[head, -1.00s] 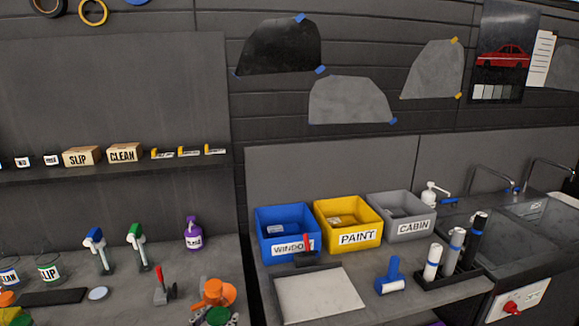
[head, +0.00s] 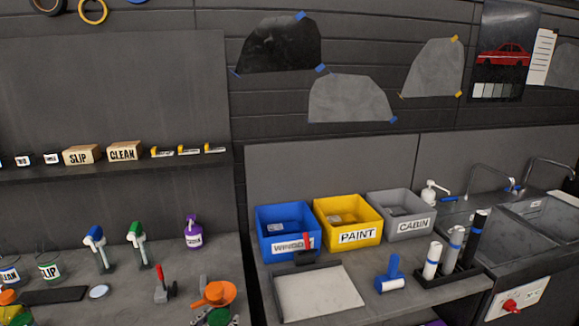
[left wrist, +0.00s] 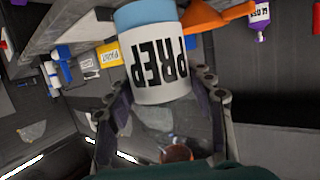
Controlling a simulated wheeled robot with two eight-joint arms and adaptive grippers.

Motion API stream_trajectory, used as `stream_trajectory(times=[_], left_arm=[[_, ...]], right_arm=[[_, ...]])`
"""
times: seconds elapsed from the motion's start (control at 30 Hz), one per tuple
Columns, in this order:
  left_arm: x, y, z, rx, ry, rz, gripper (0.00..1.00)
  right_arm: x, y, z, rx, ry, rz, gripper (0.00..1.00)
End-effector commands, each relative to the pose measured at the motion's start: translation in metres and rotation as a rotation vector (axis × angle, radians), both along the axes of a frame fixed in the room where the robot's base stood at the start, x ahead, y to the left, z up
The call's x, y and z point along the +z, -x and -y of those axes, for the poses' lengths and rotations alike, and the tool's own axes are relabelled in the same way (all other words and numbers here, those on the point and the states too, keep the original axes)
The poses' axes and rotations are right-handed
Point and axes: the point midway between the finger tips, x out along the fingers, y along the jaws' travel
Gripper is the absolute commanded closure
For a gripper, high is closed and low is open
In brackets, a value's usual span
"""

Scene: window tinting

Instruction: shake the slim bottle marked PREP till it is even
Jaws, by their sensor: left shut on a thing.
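The PREP bottle (left wrist: 160,62) has a white label with black letters and a light blue part. It fills the upper middle of the left wrist view, and the lettering reads upside down there. My left gripper (left wrist: 163,98) is shut on it, one finger on each side. The liquid's evenness cannot be made out. My right gripper is not in view.
The blue (head: 268,220), yellow (head: 330,215) and grey (head: 385,205) bins stand on the right bench, behind a pale tray (head: 320,295).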

Motion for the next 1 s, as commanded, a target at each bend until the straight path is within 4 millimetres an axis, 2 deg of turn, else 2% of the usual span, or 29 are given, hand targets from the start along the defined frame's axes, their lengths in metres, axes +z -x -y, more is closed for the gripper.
stream_trajectory(times=[0.03,0.1,0.43,0.53,0.57,0.9,1.0], left_arm=[[-0.007,-0.001,0.000,0.000,0.001,0.001,0.89],[-0.006,0.000,0.000,0.001,0.001,0.001,0.89],[0.064,0.001,0.000,0.000,0.000,0.000,0.89],[0.074,0.001,0.000,0.000,0.000,0.000,0.89],[0.072,0.001,0.000,-0.001,0.000,0.000,0.89],[0.000,-0.001,0.000,0.000,0.000,0.000,0.89],[-0.008,0.000,0.000,0.001,0.001,0.001,0.89]], right_arm=[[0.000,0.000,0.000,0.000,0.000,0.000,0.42],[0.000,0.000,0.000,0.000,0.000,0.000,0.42],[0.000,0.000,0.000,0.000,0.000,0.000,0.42],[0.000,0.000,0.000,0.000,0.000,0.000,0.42],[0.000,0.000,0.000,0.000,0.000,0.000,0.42],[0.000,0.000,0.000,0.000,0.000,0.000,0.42],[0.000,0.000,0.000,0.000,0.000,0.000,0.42]])
